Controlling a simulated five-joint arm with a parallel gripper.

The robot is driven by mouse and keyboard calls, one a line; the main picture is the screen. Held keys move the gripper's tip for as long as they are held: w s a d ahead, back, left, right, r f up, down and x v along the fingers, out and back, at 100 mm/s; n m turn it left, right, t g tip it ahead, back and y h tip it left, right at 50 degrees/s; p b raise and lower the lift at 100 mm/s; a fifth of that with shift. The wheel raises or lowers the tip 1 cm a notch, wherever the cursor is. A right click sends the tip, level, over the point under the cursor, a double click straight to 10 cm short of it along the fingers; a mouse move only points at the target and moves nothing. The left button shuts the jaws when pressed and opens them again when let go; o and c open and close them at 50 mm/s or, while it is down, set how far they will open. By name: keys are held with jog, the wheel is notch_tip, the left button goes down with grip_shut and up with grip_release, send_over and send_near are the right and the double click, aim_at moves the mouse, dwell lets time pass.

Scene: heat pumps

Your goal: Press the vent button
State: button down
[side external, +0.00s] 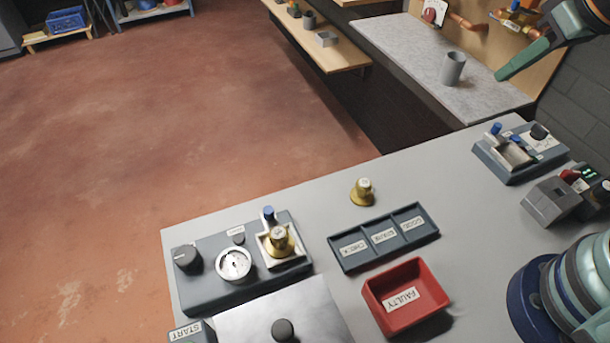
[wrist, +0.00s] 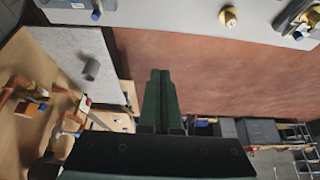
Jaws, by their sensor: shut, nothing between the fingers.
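A grey test panel (side external: 215,290) stands at the near left of the grey bench in the side view. It carries a black knob (side external: 187,259), a round white gauge (side external: 234,263) and a small dark button (side external: 238,237) behind the gauge. A tiny label by that button is too small to read, so I cannot tell if it is the vent button. A brass part (side external: 280,240) sits in the panel's fixture. My gripper (side external: 501,76) is shut and empty, high at the upper right, far from the panel. Its green fingers (wrist: 160,74) point over the floor in the wrist view.
A three-slot tray (side external: 383,238), a red FAULTY bin (side external: 405,295) and a loose brass part (side external: 362,191) are on the bench. A second device (side external: 519,150) stands at right. A grey cup (side external: 453,68) stands on a speckled slab (side external: 420,55).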

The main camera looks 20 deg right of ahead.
jog(key=w+a+r+g+y, duration=0.1)
jog(key=w+a+r+g, duration=0.15)
jog(key=w+a, duration=0.6)
jog(key=g+h, duration=0.1)
jog(key=g, duration=0.2)
send_over(239, 238)
notch_tip(239, 238, down, 10)
jog(key=shift+r, duration=0.15)
notch_tip(239, 238, down, 14)
jog(key=shift+f, duration=0.1)
